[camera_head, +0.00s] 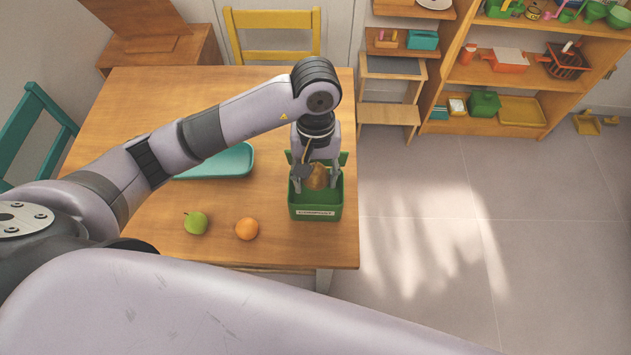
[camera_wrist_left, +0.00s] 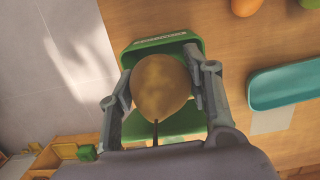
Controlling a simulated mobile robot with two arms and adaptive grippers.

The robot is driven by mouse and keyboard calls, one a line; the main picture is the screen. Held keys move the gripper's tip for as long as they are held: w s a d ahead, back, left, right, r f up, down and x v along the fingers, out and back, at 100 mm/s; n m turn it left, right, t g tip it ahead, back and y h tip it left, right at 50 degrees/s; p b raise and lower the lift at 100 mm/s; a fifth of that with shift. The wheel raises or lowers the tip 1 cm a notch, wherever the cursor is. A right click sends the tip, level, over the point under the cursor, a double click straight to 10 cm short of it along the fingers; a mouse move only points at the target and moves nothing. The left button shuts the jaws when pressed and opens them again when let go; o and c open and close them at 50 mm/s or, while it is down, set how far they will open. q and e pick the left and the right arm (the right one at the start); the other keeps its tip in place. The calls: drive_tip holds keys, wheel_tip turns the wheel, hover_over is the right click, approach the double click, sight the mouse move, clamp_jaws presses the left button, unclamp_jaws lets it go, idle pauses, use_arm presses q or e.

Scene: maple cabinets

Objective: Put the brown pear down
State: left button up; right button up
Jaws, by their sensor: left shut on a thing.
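The brown pear (camera_head: 317,177) is between the fingers of my left gripper (camera_head: 311,180), which is shut on it. The pear also shows large in the left wrist view (camera_wrist_left: 160,88), its stem toward the bottom of the picture. The gripper and pear are over the green compost bin (camera_head: 316,213), which also shows behind the pear in the left wrist view (camera_wrist_left: 165,44). I cannot tell whether the pear touches the bin's floor, as the pear and fingers hide it. My right gripper is not in view.
A green apple (camera_head: 196,223) and an orange (camera_head: 247,229) lie on the wooden table (camera_head: 170,240) left of the bin. A teal tray (camera_head: 235,160) is behind them, partly under my arm. A yellow chair (camera_head: 275,20) and a teal chair (camera_head: 30,125) stand at the table.

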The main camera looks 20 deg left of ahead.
sight(316, 186)
use_arm(q)
wheel_tip(316, 186, down, 4)
drive_tip(key=shift+r+p, duration=0.1)
drive_tip(key=shift+p, duration=0.25)
drive_tip(key=shift+f+b, duration=0.7)
drive_tip(key=shift+b, duration=0.25)
drive_tip(key=shift+r, duration=0.1)
drive_tip(key=o, duration=1.2)
